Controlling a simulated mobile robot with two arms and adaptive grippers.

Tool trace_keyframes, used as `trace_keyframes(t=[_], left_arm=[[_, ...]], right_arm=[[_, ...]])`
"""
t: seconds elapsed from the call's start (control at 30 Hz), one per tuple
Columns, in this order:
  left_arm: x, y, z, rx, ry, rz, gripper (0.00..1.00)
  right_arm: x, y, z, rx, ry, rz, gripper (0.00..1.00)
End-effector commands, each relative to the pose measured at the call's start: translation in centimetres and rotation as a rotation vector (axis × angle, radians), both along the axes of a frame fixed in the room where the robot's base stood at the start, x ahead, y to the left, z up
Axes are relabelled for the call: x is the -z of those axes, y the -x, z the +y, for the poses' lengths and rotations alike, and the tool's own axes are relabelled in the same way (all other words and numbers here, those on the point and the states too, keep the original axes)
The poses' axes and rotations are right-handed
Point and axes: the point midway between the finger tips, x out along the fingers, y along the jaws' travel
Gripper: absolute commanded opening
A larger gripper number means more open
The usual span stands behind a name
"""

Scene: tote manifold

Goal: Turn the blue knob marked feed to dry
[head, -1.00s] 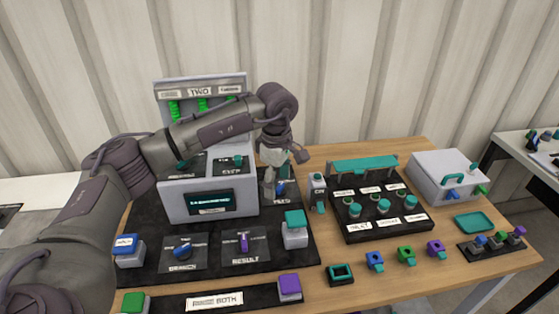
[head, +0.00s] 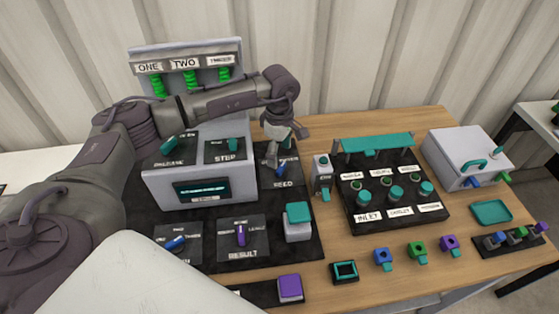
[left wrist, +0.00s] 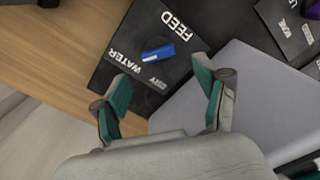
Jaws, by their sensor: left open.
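The blue feed knob (left wrist: 158,53) shows in the left wrist view on a black plate lettered FEED, WATER and DRY. Its pale line is at the end towards the WATER side. In the head view the knob (head: 282,169) is small and partly covered by my gripper, with its label just below. My left gripper (left wrist: 163,92) is open and empty, its teal-padded fingers apart on either side of the knob's line but short of it. In the head view the left gripper (head: 285,143) hangs above the feed plate. My right gripper is in neither view.
A grey console (head: 200,182) stands left of the feed plate. A teal push button (head: 298,213) sits in front, and an upright grey switch (head: 321,175) is close on the right. Farther right are a black inlet panel (head: 405,212) and a white box (head: 455,150).

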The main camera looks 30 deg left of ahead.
Motion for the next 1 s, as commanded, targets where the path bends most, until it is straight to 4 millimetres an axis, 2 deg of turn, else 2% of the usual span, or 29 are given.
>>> trace_keyframes(t=[0.1,0.3,0.43,0.7,1.0], left_arm=[[2.2,0.1,0.0,-0.001,0.001,0.003,0.73],[4.7,0.0,0.0,-0.001,0.001,0.001,0.73],[5.4,0.0,0.0,0.000,0.000,0.001,0.73],[5.5,0.0,0.0,0.000,0.000,0.000,0.73],[5.4,0.0,0.0,0.000,0.000,0.000,0.23]], right_arm=[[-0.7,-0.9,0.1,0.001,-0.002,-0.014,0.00],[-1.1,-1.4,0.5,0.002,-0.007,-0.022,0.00],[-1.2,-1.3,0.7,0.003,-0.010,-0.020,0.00],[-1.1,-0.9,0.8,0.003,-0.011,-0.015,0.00],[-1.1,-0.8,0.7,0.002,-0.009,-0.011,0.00]])
